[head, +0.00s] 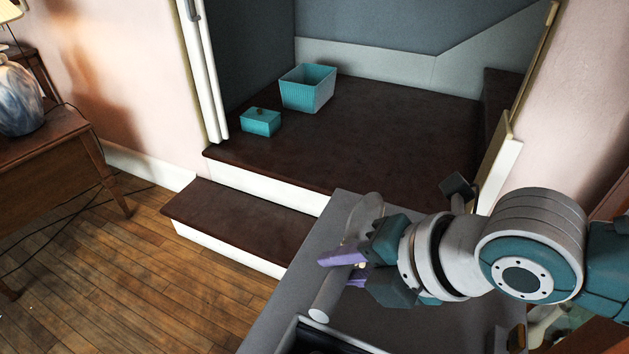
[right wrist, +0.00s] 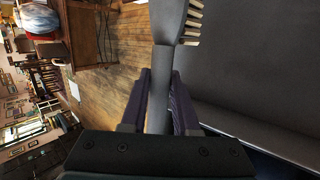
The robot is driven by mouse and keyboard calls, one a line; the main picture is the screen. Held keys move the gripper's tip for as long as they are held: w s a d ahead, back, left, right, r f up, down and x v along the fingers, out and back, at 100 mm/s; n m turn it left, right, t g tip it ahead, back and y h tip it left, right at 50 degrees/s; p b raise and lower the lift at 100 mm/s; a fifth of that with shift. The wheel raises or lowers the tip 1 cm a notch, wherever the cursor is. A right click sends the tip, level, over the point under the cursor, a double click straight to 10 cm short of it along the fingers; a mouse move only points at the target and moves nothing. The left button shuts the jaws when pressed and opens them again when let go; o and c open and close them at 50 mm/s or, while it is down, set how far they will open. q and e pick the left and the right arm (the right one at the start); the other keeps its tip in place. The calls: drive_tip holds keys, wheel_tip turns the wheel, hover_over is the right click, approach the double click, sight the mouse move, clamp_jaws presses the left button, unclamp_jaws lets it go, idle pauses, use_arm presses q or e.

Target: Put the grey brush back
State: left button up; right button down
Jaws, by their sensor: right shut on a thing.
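The grey brush (right wrist: 164,60) is between the purple fingers of my right gripper (right wrist: 160,108) in the right wrist view. Its grey handle runs up between the fingers, and pale bristles stick out to the right near the top edge. In the head view my right gripper (head: 345,266) is shut on the brush, and one rounded end of the brush (head: 327,299) shows below the fingers. The brush appears over a grey flat top; I cannot tell the exact gap. My left gripper is not in view.
A dark step (head: 240,217) lies in front. A wooden table (head: 50,150) with a blue-white vase (head: 17,100) is at left. The raised floor's middle is clear.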

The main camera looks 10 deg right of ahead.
drive_tip(key=shift+f+b, duration=0.35)
drive_tip(key=shift+f, duration=1.05)
drive_tip(key=shift+f, duration=0.1)
drive_tip(key=shift+f, duration=0.2)
drive_tip(key=c, duration=1.1)
unclamp_jaws()
drive_tip(key=shift+b, duration=0.3)
drive_tip(key=o, duration=0.4)
drive_tip(key=shift+o, duration=0.2)
